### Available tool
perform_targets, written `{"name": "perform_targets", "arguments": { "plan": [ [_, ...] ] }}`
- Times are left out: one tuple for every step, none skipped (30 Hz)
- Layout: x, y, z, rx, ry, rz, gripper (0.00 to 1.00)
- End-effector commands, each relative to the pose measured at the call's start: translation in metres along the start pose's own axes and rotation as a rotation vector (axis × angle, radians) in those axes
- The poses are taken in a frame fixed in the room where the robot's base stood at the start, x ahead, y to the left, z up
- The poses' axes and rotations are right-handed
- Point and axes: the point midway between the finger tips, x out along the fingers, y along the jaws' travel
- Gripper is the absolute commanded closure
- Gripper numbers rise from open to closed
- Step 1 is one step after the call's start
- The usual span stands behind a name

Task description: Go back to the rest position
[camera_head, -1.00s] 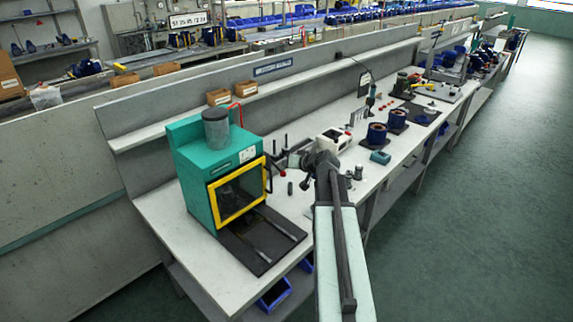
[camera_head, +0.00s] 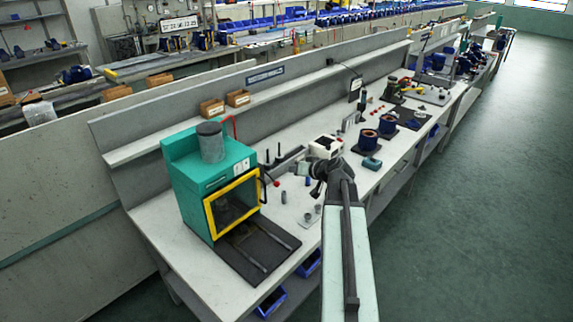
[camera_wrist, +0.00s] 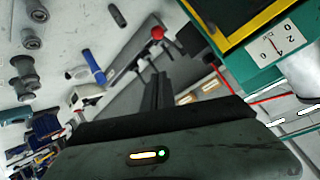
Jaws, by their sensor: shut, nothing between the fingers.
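My gripper (camera_head: 316,188) is at the end of my pale arm, over the workbench (camera_head: 165,225), right of the green machine. In the head view it is small and partly hidden by my own wrist. In the wrist view the two dark fingers of my gripper (camera_wrist: 156,92) lie together with nothing between them.
The green machine (camera_head: 185,178) with a yellow-framed door stands left of my arm; it also shows in the wrist view (camera_wrist: 262,52). Grey cylindrical parts (camera_wrist: 28,65), a blue-and-white piece (camera_wrist: 93,66) and a red-topped knob (camera_wrist: 157,33) are on the bench. Open floor (camera_head: 470,220) lies right.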

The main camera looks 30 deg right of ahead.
Motion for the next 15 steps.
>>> {"name": "perform_targets", "arguments": {
  "plan": [
    [-0.008, 0.0, 0.002, 0.0, 0.0, 0.001, 1.0],
    [-0.011, 0.001, 0.003, 0.0, 0.0, 0.0, 1.0],
    [-0.014, 0.002, 0.004, 0.0, 0.0, 0.001, 1.0],
    [-0.016, 0.002, 0.005, 0.0, 0.0, 0.001, 1.0],
    [-0.017, 0.003, 0.005, 0.0, 0.0, 0.001, 1.0],
    [-0.018, 0.003, 0.005, 0.0, 0.0, 0.0, 1.0],
    [-0.018, 0.003, 0.006, 0.0, 0.0, 0.0, 1.0],
    [-0.019, 0.003, 0.006, 0.0, 0.0, 0.0, 1.0],
    [-0.019, 0.004, 0.006, 0.0, 0.0, 0.0, 1.0],
    [-0.018, 0.004, 0.006, 0.0, 0.0, 0.0, 1.0],
    [-0.018, 0.004, 0.006, 0.0, 0.0, 0.0, 1.0],
    [-0.018, 0.004, 0.006, 0.0, 0.0, 0.0, 1.0],
    [-0.018, 0.004, 0.006, 0.0, 0.0, 0.0, 1.0],
    [-0.018, 0.004, 0.006, 0.0, 0.0, 0.0, 1.0],
    [-0.018, 0.004, 0.006, 0.0, 0.0, 0.0, 1.0]
  ]
}}
